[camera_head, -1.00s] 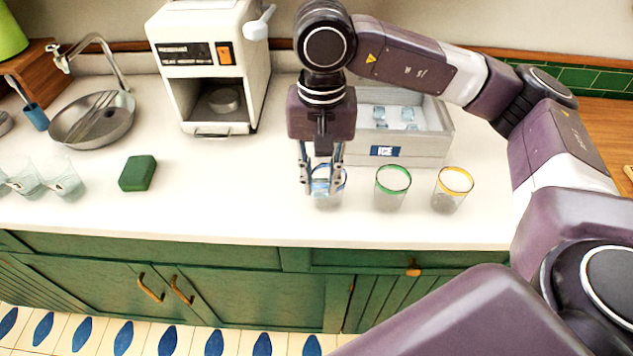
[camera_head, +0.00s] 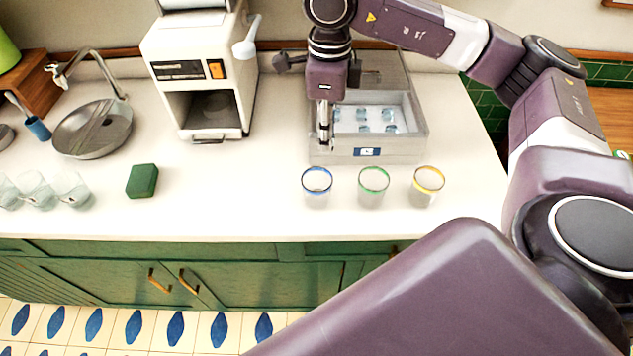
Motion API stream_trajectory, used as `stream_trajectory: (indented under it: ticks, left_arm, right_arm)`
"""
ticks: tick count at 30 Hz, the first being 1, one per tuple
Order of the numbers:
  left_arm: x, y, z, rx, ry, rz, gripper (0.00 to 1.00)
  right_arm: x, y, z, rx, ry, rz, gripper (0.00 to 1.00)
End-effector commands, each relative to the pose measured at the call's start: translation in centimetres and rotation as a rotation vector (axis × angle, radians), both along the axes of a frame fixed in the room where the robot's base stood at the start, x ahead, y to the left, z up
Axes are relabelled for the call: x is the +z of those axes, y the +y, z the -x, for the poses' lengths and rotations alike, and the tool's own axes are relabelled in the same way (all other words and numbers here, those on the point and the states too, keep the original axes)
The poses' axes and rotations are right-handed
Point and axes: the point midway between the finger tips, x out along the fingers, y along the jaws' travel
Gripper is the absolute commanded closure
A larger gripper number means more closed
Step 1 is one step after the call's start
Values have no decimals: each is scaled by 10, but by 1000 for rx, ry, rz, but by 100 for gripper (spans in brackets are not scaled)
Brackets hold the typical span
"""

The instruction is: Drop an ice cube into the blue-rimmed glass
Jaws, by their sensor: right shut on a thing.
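The blue-rimmed glass (camera_head: 317,187) stands upright on the counter. My right gripper (camera_head: 325,138) points down behind it, at the front left of the ice bin (camera_head: 402,151). Its fingers show edge-on and are shut. What they hold is largely hidden; I take it to be an ice cube but cannot see it clearly. Several pale blue ice cubes (camera_head: 389,128) lie in the bin. No cube shows clearly in the glass. My left gripper is not in view.
A green-rimmed glass (camera_head: 373,188) and a yellow-rimmed glass (camera_head: 426,187) stand to the right. A white coffee machine (camera_head: 176,52), a green sponge (camera_head: 142,181) and several clear glasses (camera_head: 70,190) are to the left. The counter between sponge and blue-rimmed glass is clear.

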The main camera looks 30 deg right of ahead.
Motion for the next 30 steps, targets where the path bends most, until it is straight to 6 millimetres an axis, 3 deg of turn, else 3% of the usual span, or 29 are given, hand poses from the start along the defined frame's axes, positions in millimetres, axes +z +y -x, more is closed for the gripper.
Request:
stream_trajectory:
  ticks: [15, 26, 27, 30]
  left_arm:
    - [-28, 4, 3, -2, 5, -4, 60]
    - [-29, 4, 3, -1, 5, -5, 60]
    - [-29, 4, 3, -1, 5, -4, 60]
    - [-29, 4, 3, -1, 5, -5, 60]
  right_arm:
    - [-54, 0, 0, 2, 1, 0, 93]
    - [-59, 0, 0, 3, 1, 1, 93]
    - [-59, 0, 0, 3, 1, 1, 75]
    - [-58, 0, 0, 3, 1, 1, 64]
